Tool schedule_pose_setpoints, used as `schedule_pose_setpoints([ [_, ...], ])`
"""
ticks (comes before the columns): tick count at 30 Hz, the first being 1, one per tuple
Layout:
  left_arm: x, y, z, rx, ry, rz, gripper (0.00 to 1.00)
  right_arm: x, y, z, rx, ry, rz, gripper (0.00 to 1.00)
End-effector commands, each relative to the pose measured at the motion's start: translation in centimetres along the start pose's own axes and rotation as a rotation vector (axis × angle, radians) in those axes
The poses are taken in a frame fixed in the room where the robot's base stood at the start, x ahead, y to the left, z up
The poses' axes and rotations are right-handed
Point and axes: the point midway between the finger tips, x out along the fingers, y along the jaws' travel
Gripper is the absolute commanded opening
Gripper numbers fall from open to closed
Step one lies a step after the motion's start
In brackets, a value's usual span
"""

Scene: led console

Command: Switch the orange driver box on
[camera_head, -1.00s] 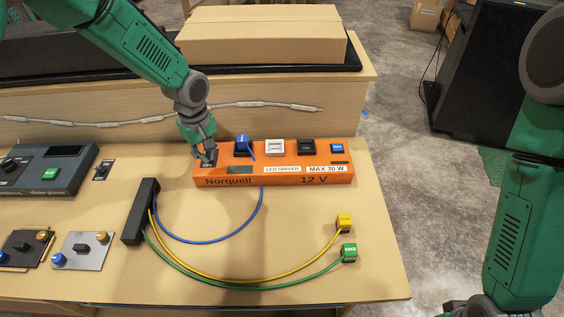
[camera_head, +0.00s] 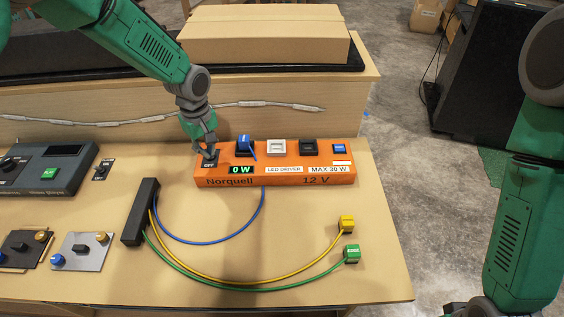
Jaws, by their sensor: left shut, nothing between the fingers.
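The orange driver box (camera_head: 275,178) stands on the bench, marked Norquell, LED driver, 12 V and max 30 W. Its small display (camera_head: 241,169) is lit and reads 0 W. A pale strip (camera_head: 342,163) at its right end looks bright. My left gripper (camera_head: 208,153) is shut and empty, at the dark switch (camera_head: 209,163) on the box's left end. The switch plate reads OFF at its front edge; the gripper partly hides the lever. A blue plug (camera_head: 244,142) sits in a socket on the box top. The right gripper is out of view; only my right arm shows.
Yellow (camera_head: 347,223) and green (camera_head: 351,253) plugs lie loose at the right on cables from a black block (camera_head: 140,212). A grey console (camera_head: 48,169) and small switch panels stand left. A cardboard box (camera_head: 262,35) is behind. The front right bench is clear.

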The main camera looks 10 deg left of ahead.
Motion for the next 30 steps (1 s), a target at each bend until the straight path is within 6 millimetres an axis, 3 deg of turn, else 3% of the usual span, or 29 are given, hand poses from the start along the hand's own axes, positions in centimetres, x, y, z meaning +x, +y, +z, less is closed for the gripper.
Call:
schedule_pose_setpoints([
  [30, -7.1, -0.6, 0.5, -0.001, 0.002, -0.001, 0.0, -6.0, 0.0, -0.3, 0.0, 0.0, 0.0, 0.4],
])
